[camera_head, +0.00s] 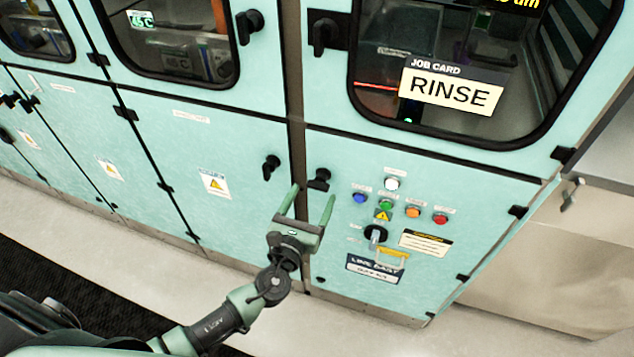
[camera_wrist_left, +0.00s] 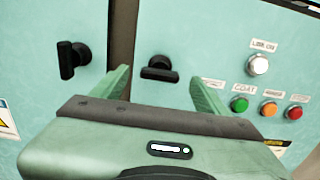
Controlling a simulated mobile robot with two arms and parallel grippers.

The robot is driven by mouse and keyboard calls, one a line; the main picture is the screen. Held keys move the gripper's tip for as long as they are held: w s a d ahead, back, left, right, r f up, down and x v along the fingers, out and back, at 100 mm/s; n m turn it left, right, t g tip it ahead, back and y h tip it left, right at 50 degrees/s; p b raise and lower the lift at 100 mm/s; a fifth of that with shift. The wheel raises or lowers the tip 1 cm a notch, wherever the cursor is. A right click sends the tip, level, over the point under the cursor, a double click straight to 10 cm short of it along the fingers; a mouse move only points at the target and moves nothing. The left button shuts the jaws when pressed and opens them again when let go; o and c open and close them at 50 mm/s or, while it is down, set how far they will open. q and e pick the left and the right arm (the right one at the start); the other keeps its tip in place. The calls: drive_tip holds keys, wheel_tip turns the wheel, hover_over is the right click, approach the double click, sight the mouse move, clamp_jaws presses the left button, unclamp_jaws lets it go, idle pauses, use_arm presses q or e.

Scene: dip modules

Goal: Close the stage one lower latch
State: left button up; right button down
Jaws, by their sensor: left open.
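Two black lower latches sit side by side on the teal cabinet, either side of a dark vertical gap. The left latch (camera_head: 271,167) has its handle upright, clearest in the left wrist view (camera_wrist_left: 68,60). The right latch (camera_head: 319,179) has its handle lying sideways, also in the left wrist view (camera_wrist_left: 158,72). No readable label shows which is stage one. My left gripper (camera_head: 312,193) is open and empty, its fingers pointing at the panel. In the left wrist view its fingertips (camera_wrist_left: 160,78) frame the right latch from just below; contact cannot be told. My right gripper is not in view.
Coloured buttons (camera_head: 386,206) and a rotary switch (camera_head: 375,235) are right of the gripper. Upper latches (camera_head: 248,25) (camera_head: 323,33) sit beside the windows above. A RINSE job card (camera_head: 451,92) is on the right window. The floor (camera_head: 300,330) in front is clear.

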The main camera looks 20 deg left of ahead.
sight(317, 188)
use_arm(q)
drive_tip(key=w, duration=0.4)
drive_tip(key=shift+d, duration=0.1)
drive_tip(key=shift+w, duration=0.45)
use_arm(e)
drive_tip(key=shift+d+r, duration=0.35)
use_arm(q)
drive_tip(key=shift+c, duration=0.3)
drive_tip(key=c, duration=1.3)
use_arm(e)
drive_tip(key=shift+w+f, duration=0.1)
